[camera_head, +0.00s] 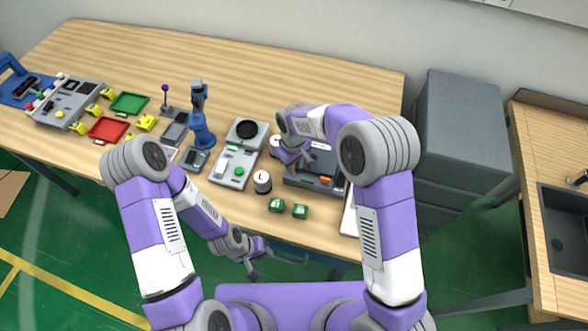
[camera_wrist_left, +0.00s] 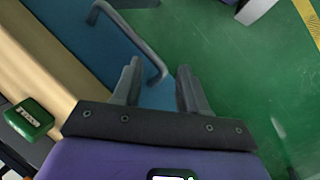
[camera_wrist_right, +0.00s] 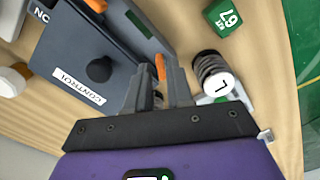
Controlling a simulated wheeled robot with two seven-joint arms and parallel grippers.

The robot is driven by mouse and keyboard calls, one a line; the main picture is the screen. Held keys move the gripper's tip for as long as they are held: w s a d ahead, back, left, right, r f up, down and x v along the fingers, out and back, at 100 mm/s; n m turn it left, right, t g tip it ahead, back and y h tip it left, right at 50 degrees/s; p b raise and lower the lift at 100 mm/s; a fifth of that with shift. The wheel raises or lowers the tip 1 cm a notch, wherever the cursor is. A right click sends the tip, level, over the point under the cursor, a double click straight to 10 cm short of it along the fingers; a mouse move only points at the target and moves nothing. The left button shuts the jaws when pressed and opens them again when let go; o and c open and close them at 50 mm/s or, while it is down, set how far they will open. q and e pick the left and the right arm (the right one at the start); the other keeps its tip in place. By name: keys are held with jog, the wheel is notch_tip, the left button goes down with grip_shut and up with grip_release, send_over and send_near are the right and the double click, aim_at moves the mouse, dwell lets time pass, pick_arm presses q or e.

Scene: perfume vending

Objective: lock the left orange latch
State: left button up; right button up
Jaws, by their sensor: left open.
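The dark grey device (camera_head: 306,182), with a label reading CONTROL in the right wrist view (camera_wrist_right: 82,62), sits on the table. Two orange latches are on its near edge. The left orange latch (camera_wrist_right: 160,68) shows between my right gripper's fingertips (camera_wrist_right: 160,62), which are partly closed around it. I cannot tell whether they pinch it. The right orange latch (camera_wrist_right: 136,22) is further along the edge and also shows in the head view (camera_head: 325,180). My right gripper (camera_head: 298,166) hides the left latch there. My left gripper (camera_head: 253,274) is open and empty, low in front of the table.
A white-topped cylinder marked L (camera_wrist_right: 216,82) stands close beside my right gripper. Green cubes (camera_head: 276,205) (camera_head: 300,211) stand near the table's front edge. A grey panel (camera_head: 232,168) lies left of the device. A curved grey handle (camera_wrist_left: 145,45) is near my left gripper.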

jog(key=shift+f, duration=1.55)
jog(key=shift+w, duration=0.1)
grip_shut()
